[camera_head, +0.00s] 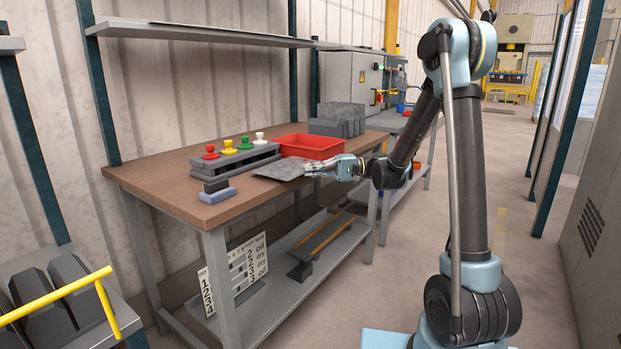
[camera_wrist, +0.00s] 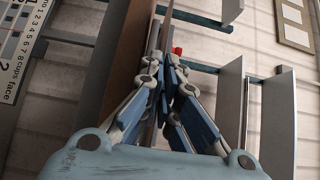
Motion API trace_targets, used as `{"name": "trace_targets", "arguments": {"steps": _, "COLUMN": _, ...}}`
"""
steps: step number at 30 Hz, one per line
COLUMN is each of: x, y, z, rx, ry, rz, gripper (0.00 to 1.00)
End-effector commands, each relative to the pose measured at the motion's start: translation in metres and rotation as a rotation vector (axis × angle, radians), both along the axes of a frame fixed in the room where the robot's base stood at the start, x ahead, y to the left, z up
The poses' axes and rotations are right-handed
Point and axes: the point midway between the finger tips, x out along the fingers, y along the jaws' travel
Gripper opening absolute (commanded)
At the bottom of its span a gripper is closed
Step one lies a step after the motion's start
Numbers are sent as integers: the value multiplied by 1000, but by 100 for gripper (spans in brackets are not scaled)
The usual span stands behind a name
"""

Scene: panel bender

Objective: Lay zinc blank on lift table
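The zinc blank looks to be the thin grey sheet (camera_head: 284,170) at the front edge of the brown-topped bench (camera_head: 165,192). My gripper (camera_head: 312,170) reaches in from the right at the sheet's right edge. In the wrist view the fingers (camera_wrist: 165,62) are close together on a thin edge-on sheet (camera_wrist: 167,22). The head view does not show clearly whether the sheet rests on the bench top or is just above it. I cannot make out a lift table in either view.
A red bin (camera_head: 310,146), a rack of coloured-knob stamps (camera_head: 235,158), a blue-grey block (camera_head: 218,193) and grey blocks (camera_head: 340,118) stand on the bench. A shelf (camera_head: 200,32) hangs above. A yellow rail (camera_head: 60,293) is at lower left. The aisle floor (camera_head: 520,190) is clear.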

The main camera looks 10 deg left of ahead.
Motion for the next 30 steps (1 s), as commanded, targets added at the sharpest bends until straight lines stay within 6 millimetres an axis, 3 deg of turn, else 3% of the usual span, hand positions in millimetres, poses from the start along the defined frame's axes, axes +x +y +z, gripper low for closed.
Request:
{"name": "trace_targets", "arguments": {"steps": 12, "x": 0, "y": 0, "z": 64, "rx": 1, "ry": 0, "rz": 0, "gripper": 0}}
{"name": "trace_targets", "arguments": {"steps": 30, "x": -6, "y": -15, "z": 103, "rx": 2, "ry": 1, "rz": 0, "gripper": 0}}
